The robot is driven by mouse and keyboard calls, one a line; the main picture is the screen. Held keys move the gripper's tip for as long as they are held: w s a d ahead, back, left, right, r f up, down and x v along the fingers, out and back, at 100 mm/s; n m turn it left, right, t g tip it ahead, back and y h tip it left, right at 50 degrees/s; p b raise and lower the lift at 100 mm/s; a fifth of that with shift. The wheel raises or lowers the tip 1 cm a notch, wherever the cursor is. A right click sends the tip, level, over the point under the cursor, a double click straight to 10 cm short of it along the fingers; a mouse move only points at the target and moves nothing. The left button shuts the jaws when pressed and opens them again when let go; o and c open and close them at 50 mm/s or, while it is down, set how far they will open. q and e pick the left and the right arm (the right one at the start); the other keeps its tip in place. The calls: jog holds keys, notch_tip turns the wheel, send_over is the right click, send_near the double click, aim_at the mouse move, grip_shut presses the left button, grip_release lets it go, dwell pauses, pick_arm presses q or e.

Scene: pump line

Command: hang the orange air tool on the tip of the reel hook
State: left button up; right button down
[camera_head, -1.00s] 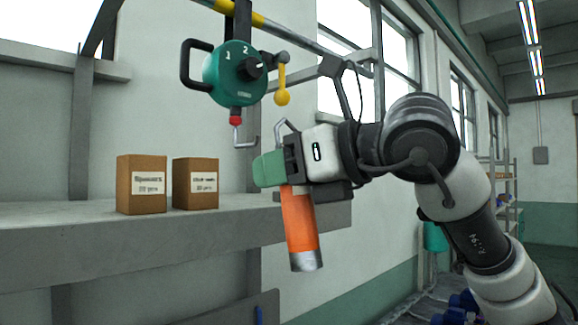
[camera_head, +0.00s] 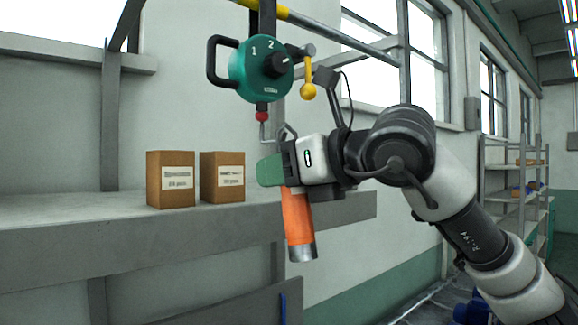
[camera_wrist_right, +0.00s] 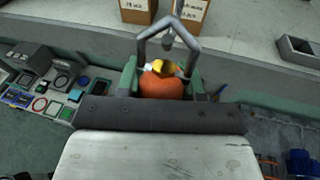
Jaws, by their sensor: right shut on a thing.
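The orange air tool (camera_head: 298,222) hangs upright in my right gripper (camera_head: 277,170), whose green fingers are shut around its upper part. Its grey metal hanging loop stands up above the fingers. The right wrist view shows the orange top (camera_wrist_right: 161,86) between the fingers and the angular loop (camera_wrist_right: 150,36) above it. The teal reel (camera_head: 258,68), marked 1 and 2, hangs from the overhead bar. Below its red stop is the grey hook (camera_head: 263,130), just up and left of the loop in the head view. They look close, but I cannot tell the depth gap. My left gripper is out of view.
Two brown boxes (camera_head: 171,180) (camera_head: 222,177) stand on the grey ledge (camera_head: 100,225), left of the tool. A yellow ball handle (camera_head: 308,90) hangs beside the reel. A metal shelf rack (camera_head: 515,197) stands far right. The right wrist view shows a tray of small parts (camera_wrist_right: 50,85) at left.

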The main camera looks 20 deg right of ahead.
jog(key=w, duration=0.1)
jog(key=w+a+f+b, duration=0.1)
jog(key=shift+w+f, duration=0.1)
jog(key=shift+w, duration=0.25)
dwell(0.9)
